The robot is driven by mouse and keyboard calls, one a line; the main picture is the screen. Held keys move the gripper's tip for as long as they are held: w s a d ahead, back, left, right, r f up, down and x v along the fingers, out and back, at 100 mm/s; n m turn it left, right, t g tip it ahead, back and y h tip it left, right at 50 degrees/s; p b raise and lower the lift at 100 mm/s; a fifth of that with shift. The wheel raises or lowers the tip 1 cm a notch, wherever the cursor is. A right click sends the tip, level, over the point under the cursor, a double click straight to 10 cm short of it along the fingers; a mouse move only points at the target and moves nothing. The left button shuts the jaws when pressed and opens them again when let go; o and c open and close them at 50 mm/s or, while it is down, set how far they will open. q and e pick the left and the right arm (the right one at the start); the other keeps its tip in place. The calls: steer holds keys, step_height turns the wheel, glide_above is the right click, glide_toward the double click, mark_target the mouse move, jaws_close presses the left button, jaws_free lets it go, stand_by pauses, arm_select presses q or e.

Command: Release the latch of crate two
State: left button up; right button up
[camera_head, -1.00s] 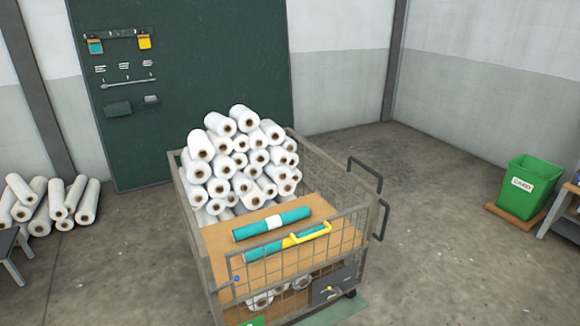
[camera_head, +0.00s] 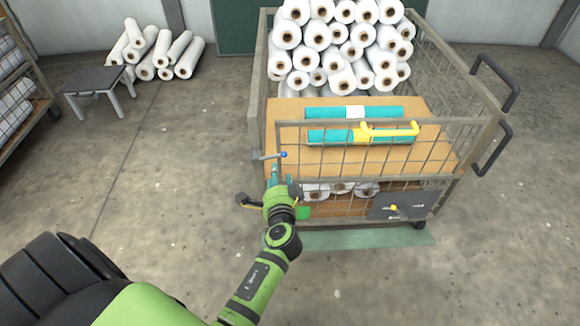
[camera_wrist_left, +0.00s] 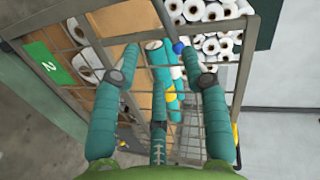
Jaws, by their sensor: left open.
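Crate two is the wire-mesh trolley crate (camera_head: 484,131); its green label with a 2 (camera_wrist_left: 47,62) shows in the left wrist view. Its latch is a short grey bar (camera_head: 265,156) with a blue knob (camera_head: 284,155) at the front left corner, near the top rail. The knob also shows in the left wrist view (camera_wrist_left: 178,48). My left gripper (camera_head: 277,176) is just below the knob in the head view, open, its teal fingers (camera_wrist_left: 114,95) spread toward the crate front. I see no finger closed on the latch. My right gripper is out of view.
White rolls (camera_head: 345,40) fill the crate's back. A grey stool (camera_head: 98,82) and a stocked shelf (camera_head: 20,80) stand left. Floor between is clear.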

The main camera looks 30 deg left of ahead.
arm_select(q)
steer(key=w+a, duration=0.4)
steer(key=w, duration=0.1)
steer(key=shift+w+a+f, duration=0.15)
steer(key=shift+a+f, duration=0.1)
steer(key=shift+f, duration=0.05)
jaws_close()
